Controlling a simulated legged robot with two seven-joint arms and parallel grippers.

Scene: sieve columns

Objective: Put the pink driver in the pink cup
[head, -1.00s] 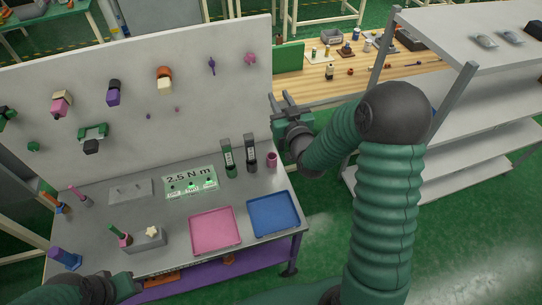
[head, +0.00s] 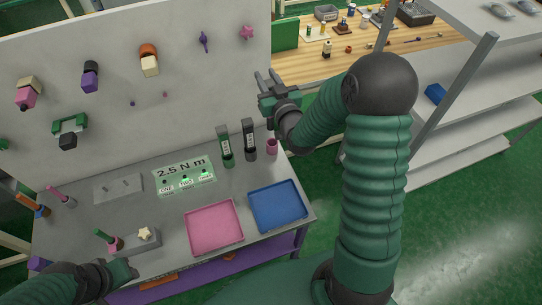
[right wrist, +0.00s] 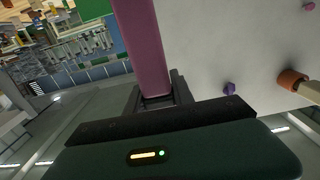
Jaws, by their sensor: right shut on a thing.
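The pink cup (head: 272,147) stands upright at the back right corner of the bench, beside two dark holders. My right gripper (head: 268,82) is above the cup, apart from it, near the board's right edge. In the right wrist view it is shut on a long pink bar (right wrist: 143,45), which appears to be the pink driver; its far end is out of frame. The bar cannot be made out in the head view. My left gripper (head: 122,270) is at the bench's front left; its jaws are unclear.
A pink tray (head: 214,246) and a blue tray (head: 278,224) lie at the bench front. A lit 2.5 N m panel (head: 185,176) is behind them. A pegboard-like white wall (head: 200,90) with hung parts backs the bench. Grey shelves (head: 470,128) stand right.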

